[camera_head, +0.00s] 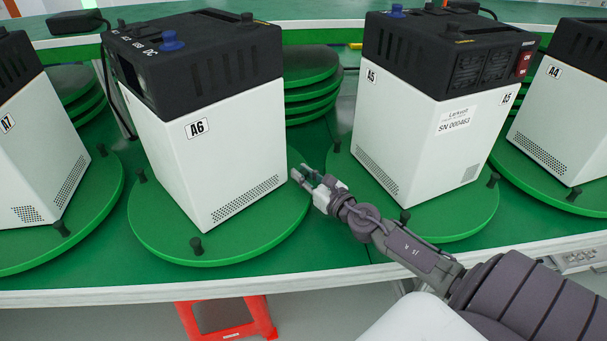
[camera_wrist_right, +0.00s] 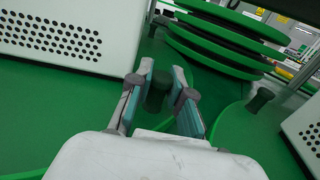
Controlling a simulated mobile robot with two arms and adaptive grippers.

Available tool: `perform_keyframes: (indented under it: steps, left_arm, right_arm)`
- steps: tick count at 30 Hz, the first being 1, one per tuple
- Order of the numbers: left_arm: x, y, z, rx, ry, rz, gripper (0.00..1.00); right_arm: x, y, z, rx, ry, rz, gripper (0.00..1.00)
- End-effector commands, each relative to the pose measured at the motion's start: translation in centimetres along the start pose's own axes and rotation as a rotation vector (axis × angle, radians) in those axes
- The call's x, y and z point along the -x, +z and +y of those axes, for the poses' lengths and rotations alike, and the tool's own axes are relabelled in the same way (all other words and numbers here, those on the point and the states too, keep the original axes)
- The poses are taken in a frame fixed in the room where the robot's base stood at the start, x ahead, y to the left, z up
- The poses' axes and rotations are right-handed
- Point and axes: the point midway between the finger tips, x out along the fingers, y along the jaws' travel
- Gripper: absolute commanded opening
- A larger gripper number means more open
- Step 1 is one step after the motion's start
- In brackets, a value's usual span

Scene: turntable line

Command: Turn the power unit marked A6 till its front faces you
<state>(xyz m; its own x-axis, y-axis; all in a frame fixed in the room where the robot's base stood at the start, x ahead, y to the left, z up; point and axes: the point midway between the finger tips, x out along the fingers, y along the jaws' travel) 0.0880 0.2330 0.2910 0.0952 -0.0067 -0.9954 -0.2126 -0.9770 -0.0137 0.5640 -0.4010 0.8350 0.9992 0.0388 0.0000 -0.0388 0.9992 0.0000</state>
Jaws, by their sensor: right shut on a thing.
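The power unit marked A6 (camera_head: 205,150), a white box with a black top, stands upright on a round green turntable (camera_head: 165,246). Its A6 label and a vented side face front-right; a side with a dark panel and DC lettering faces left. My right gripper (camera_head: 303,180) is at the turntable's right rim, beside the unit's lower right corner. In the right wrist view its fingers (camera_wrist_right: 159,95) are closed around a dark peg (camera_wrist_right: 157,88) of the turntable. The unit's vented side (camera_wrist_right: 70,35) shows at left there. My left gripper is not in view.
Unit A5 (camera_head: 420,130) stands on its own turntable (camera_head: 455,220) close on the right, with A4 (camera_head: 560,120) beyond. Unit A7 (camera_head: 40,150) is at left. Stacked green discs (camera_head: 312,85) lie behind. A red stool (camera_head: 225,318) is below the table edge.

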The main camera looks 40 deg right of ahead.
Motion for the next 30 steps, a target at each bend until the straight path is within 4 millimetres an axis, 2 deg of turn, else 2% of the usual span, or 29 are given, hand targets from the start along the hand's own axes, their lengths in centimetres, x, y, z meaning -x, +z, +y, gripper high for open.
perform_keyframes:
  steps: [5, 6, 11, 23, 26, 30]
  left_arm:
    - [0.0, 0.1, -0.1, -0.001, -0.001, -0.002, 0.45]
    - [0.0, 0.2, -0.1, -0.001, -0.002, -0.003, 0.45]
    - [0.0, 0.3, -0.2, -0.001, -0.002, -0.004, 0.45]
    - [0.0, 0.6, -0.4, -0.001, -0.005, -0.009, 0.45]
    - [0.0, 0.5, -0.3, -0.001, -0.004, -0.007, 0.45]
    - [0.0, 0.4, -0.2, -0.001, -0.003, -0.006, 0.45]
  right_arm:
    - [0.0, 0.1, -0.1, 0.001, -0.003, -0.001, 0.0]
    - [0.0, 0.1, -0.1, 0.001, -0.003, -0.001, 0.21]
    - [0.0, 0.0, -0.1, 0.001, -0.002, -0.001, 0.45]
    - [0.6, -0.1, 0.1, -0.001, 0.001, 0.001, 0.45]
    - [1.8, -0.2, 0.1, -0.004, 0.001, 0.002, 0.45]
    - [4.4, -0.2, 0.1, -0.009, -0.003, 0.002, 0.45]
